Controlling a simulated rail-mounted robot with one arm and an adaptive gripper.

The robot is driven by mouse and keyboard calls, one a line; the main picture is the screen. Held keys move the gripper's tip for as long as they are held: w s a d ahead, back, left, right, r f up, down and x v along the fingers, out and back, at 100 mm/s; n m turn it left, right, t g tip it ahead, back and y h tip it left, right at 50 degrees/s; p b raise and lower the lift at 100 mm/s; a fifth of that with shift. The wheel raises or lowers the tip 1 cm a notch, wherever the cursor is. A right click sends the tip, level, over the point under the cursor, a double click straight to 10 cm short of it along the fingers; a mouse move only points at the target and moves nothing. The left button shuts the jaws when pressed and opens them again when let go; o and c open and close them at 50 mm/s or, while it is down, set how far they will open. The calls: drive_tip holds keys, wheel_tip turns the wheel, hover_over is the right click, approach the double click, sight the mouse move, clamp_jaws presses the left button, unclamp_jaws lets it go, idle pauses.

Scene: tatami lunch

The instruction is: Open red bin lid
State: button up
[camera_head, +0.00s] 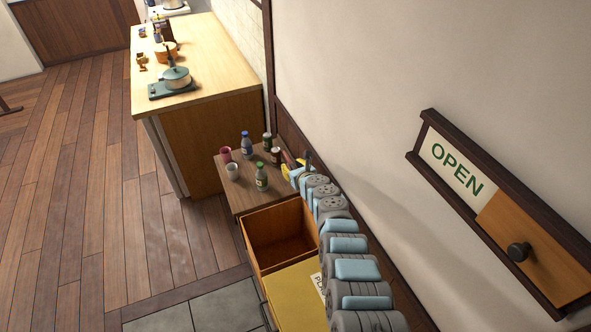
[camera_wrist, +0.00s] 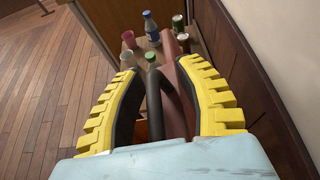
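My gripper (camera_wrist: 170,95) is open, with its yellow-backed fingers wide apart. Between them, in the wrist view, are a dark curved bar like a handle (camera_wrist: 153,100) and a narrow dark-red panel (camera_wrist: 171,75). The panel looks like the red lid seen nearly edge-on, raised by the wall. I see no clear grip on either. In the head view my gripper (camera_head: 297,172) is by the wall, beyond an open-topped bin (camera_head: 264,250) with an orange-brown inside. A bit of the red panel (camera_head: 286,158) shows there; the rest is hidden by my arm.
A yellow lid (camera_head: 295,292) with a partly hidden sign is shut beside the open bin. A small wooden table (camera_head: 240,193) with bottles and cups stands beyond it. The wall, with its OPEN sign (camera_head: 457,168), is close on the right. Floor at left is clear.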

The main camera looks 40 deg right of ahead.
drive_tip(key=shift+s+f, duration=0.1)
drive_tip(key=shift+s, duration=0.15)
drive_tip(key=shift+s+a, duration=0.15)
drive_tip(key=shift+s, duration=0.15)
drive_tip(key=shift+s, duration=0.1)
drive_tip(key=shift+s+a+r, duration=0.25)
drive_tip(key=shift+s+r, duration=0.3)
drive_tip(key=shift+r, duration=0.1)
drive_tip(key=shift+s+a, duration=0.15)
drive_tip(key=shift+s, duration=0.35)
drive_tip(key=shift+v, duration=1.8)
drive_tip(key=shift+a+r, duration=0.1)
drive_tip(key=shift+r, duration=0.1)
